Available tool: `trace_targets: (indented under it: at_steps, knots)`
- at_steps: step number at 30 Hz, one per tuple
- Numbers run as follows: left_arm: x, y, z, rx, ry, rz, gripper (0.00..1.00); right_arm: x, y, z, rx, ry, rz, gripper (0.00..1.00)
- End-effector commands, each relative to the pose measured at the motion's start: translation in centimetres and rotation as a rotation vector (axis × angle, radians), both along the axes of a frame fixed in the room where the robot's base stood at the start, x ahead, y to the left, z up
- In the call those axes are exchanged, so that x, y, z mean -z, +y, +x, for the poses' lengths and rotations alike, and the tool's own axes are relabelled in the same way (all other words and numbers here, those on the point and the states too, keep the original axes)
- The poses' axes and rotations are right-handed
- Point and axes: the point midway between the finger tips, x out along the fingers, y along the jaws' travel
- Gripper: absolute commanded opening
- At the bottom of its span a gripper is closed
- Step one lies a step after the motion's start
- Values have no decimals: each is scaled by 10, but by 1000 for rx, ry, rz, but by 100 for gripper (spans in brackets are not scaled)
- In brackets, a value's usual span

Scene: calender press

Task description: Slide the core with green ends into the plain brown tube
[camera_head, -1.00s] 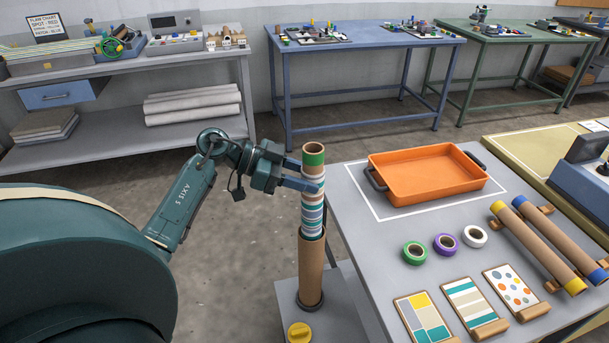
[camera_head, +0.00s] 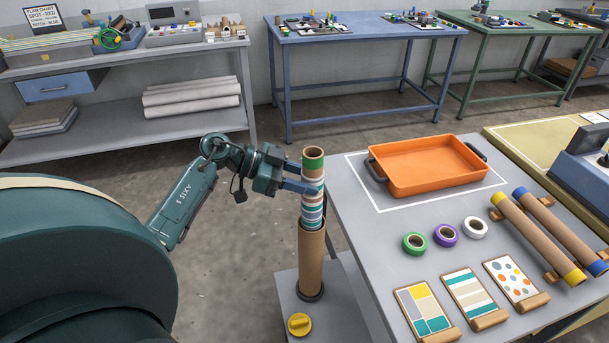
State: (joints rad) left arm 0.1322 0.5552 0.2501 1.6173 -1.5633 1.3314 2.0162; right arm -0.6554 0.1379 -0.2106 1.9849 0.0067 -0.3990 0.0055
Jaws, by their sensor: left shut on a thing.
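The core with green ends (camera_head: 313,160) stands upright, with a green top end and a striped wrap around its body. Its lower part is inside the plain brown tube (camera_head: 311,262), and its lower end is hidden there. The tube stands upright on a grey base beside the table. My left gripper (camera_head: 304,187) is shut on the core near its upper part, just below the green end and above the tube's mouth. My right gripper is not in view.
The grey table (camera_head: 390,240) to the right holds an orange tray (camera_head: 424,170), tape rolls (camera_head: 445,235), pattern cards (camera_head: 470,296) and two cores with yellow and blue ends (camera_head: 537,237). A yellow knob (camera_head: 299,324) sits at the tube's base.

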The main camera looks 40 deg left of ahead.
Motion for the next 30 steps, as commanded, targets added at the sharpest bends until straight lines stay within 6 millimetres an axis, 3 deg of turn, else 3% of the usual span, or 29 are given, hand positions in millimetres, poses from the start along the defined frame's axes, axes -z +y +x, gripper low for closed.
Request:
trace_targets:
  at_steps: [11, 12, 18, 21, 30]
  knots:
    - [5, 0, 0, 0, 0, 0, 14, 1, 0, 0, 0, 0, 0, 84]
    - [5, 0, 0, 0, 0, 0, 41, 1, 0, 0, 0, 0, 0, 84]
    - [5, 0, 0, 0, -1, 1, 57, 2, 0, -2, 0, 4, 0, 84]
    - [5, 0, 0, 0, -1, 1, 63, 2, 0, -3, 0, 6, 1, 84]
    - [6, 0, 0, 0, 0, 0, 63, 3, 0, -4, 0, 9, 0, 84]
